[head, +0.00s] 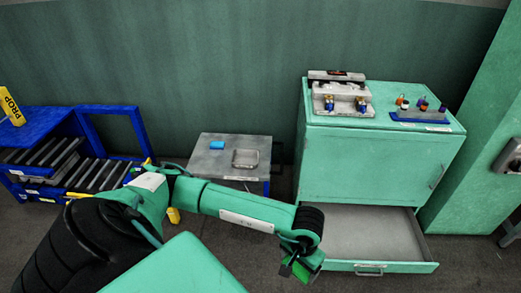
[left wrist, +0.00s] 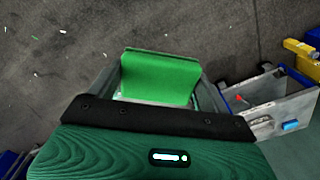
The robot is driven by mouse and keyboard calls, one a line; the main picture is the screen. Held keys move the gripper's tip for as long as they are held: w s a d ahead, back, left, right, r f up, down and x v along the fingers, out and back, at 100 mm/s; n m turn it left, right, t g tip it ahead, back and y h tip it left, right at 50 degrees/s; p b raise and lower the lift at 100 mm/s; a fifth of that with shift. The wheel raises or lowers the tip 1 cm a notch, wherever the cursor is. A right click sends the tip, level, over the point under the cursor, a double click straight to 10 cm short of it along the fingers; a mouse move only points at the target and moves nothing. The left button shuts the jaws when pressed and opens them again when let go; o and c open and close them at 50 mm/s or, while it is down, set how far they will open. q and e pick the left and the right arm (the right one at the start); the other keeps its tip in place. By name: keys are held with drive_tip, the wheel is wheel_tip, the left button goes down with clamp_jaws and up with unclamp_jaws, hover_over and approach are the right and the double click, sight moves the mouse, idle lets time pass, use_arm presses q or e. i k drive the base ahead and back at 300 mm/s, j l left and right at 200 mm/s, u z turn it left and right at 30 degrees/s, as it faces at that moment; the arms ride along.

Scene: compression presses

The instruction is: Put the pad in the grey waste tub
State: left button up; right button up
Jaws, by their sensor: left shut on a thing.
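The green pad (left wrist: 160,77) stands out ahead of my left gripper in the left wrist view. In the head view a bit of the pad (head: 301,271) shows at the end of my left arm. My left gripper (head: 296,266) is shut on the pad and holds it in front of the open drawer, low in the picture. Grey shapes flank the pad in the left wrist view; I cannot tell whether they are my fingers or a tub's walls. I cannot make out the grey waste tub for sure in the head view. My right gripper is not in view.
A green cabinet (head: 370,165) with its drawer (head: 395,267) pulled out stands at right, with a press (head: 342,97) on top. A low grey table (head: 215,165) bears a blue block (head: 217,145) and a shallow tray (head: 245,158). A blue rack (head: 45,124) stands at left.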

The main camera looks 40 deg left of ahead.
sight(245, 162)
drive_tip(key=i+j+u, duration=0.4)
drive_tip(key=i+j, duration=0.65)
drive_tip(key=j, duration=0.3)
drive_tip(key=i+j+u, duration=0.4)
drive_tip(key=i+j, duration=0.6)
drive_tip(key=i, duration=0.15)
